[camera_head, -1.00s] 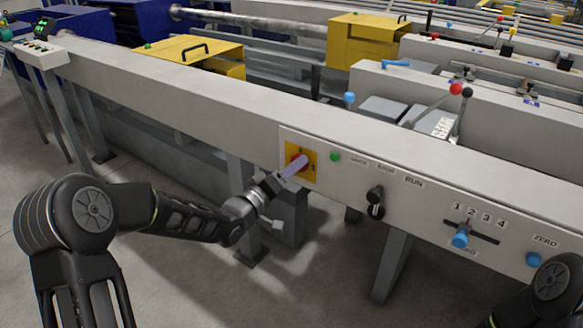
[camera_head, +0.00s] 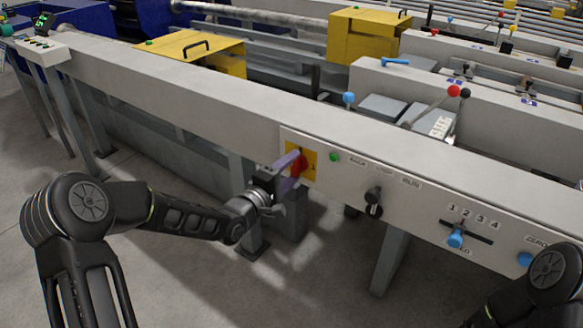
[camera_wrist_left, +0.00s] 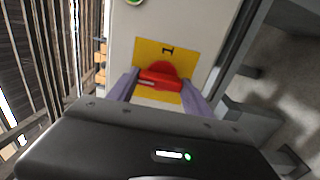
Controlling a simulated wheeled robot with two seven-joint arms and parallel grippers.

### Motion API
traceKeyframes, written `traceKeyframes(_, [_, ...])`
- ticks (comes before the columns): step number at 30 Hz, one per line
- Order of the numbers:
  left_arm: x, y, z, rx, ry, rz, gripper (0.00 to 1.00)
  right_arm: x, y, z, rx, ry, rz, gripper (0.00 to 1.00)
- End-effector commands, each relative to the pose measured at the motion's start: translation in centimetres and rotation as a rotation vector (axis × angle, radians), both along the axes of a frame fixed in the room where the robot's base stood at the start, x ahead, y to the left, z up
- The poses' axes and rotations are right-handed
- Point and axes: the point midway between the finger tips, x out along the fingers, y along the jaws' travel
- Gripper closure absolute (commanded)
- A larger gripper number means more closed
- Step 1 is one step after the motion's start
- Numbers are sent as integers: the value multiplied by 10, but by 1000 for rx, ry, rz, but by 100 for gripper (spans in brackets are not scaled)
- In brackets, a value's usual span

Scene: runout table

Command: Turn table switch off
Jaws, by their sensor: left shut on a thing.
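The table switch is a red rotary knob (camera_head: 300,165) on a yellow plate (camera_head: 309,154), set in the front face of the table's control panel. In the left wrist view the red knob (camera_wrist_left: 160,76) lies between the two purple fingers, across the yellow plate (camera_wrist_left: 152,58), which bears a "1" mark. My left gripper (camera_head: 292,170) is shut on the knob, one finger on each side. The gripper partly hides the knob and plate in the head view. Of my right arm only a dark part shows at the lower right; its gripper is not visible.
A green button (camera_head: 335,157) sits just right of the switch. Farther right are a black selector knob (camera_head: 374,196), a blue slide lever (camera_head: 456,238) and a blue ZERO button (camera_head: 525,259).

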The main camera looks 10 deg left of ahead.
Motion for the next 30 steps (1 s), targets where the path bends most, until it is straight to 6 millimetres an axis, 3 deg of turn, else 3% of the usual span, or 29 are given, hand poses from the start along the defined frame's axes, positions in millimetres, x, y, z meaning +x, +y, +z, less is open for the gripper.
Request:
traceKeyframes(11, [0,1,0,-9,2,2,82,0,0,0,0,0,0,64])
traceKeyframes(12, [0,1,0,-9,2,2,39,0,0,0,0,0,0,64])
traceKeyframes(19, [0,0,0,-7,2,1,21,0,0,0,0,0,0,64])
traceKeyframes(30, [-5,2,0,-5,3,1,20,0,0,2,0,0,0,64])
